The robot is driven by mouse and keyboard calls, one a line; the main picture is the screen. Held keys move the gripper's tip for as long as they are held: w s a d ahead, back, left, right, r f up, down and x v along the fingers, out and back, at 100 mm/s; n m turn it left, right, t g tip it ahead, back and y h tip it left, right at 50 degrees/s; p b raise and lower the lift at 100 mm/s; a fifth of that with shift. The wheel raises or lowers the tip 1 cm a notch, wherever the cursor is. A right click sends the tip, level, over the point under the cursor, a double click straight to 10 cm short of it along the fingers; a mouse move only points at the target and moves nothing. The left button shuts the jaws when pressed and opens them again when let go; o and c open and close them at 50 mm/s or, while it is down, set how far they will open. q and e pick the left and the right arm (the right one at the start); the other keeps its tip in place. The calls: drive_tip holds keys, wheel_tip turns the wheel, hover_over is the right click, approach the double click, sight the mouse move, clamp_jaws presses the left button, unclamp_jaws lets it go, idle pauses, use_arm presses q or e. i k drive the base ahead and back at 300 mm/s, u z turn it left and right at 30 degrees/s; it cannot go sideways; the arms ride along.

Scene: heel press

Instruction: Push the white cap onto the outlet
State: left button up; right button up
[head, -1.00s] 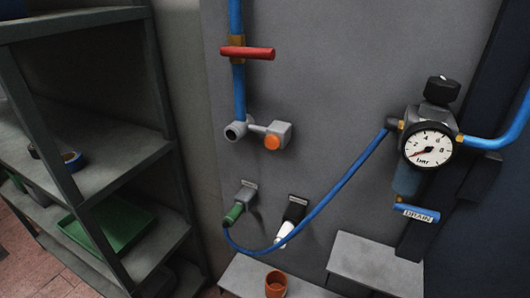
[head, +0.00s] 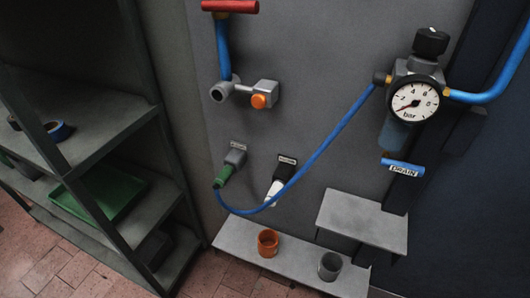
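A white piece (head: 272,189), the only white part I see apart from the gauge face and labels, hangs below a black wall fitting (head: 284,170). I cannot tell whether it is the cap. The blue hose passes close to its lower end. A grey round pipe end (head: 219,93), seemingly open, points out below the vertical blue pipe; I cannot tell whether it is the outlet. Beside it is a grey block with an orange button (head: 258,101). A green connector (head: 223,175) on the hose sits in a grey wall fitting (head: 235,156). Neither gripper is in view.
A low grey shelf (head: 300,265) holds an orange cup (head: 268,242) and a grey cup (head: 330,265). A higher ledge (head: 360,220) stands at right. A pressure gauge (head: 415,101), red valve handle (head: 230,6) and blue hose (head: 322,150) are on the wall. Shelving (head: 85,150) stands left.

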sight(277, 184)
drive_tip(key=z, duration=2.55)
drive_tip(key=k, duration=1.65)
drive_tip(key=u, duration=1.3)
